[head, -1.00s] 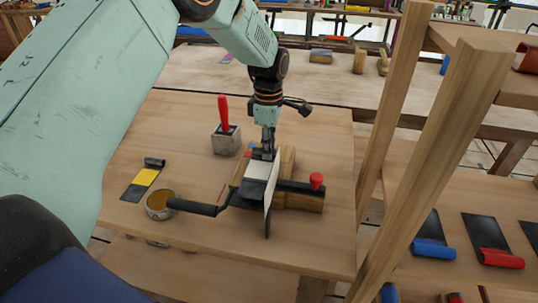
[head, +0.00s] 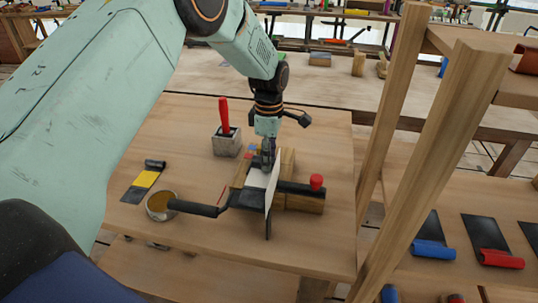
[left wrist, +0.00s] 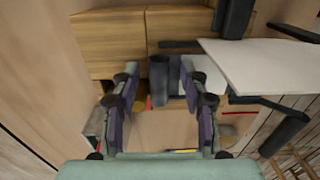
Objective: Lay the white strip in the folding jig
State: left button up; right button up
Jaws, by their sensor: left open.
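The folding jig (head: 300,202) is a wooden block base with a black bar, a red knob and a black handle, on the near table. A thin white panel (head: 273,184) stands upright across it, nearly edge-on; it shows as a broad white sheet in the left wrist view (left wrist: 265,66). A second white piece (head: 254,186) lies low on the jig, partly hidden by my gripper. I cannot tell which of the two is the strip. My left gripper (head: 267,163) points down over the jig, open; its fingers (left wrist: 160,90) show apart in the wrist view. My right gripper is not in view.
A grey block with a red-handled tool (head: 226,140) stands behind the jig. A round tin (head: 160,206) and a black-and-yellow piece (head: 144,181) lie to the left. A wooden post (head: 430,160) rises at right. The table's front left is clear.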

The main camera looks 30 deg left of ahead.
pick_arm(q)
notch_tip(320, 180, up, 12)
jog(key=p, duration=0.1)
jog(key=shift+d+r, duration=0.15)
dwell(0.6)
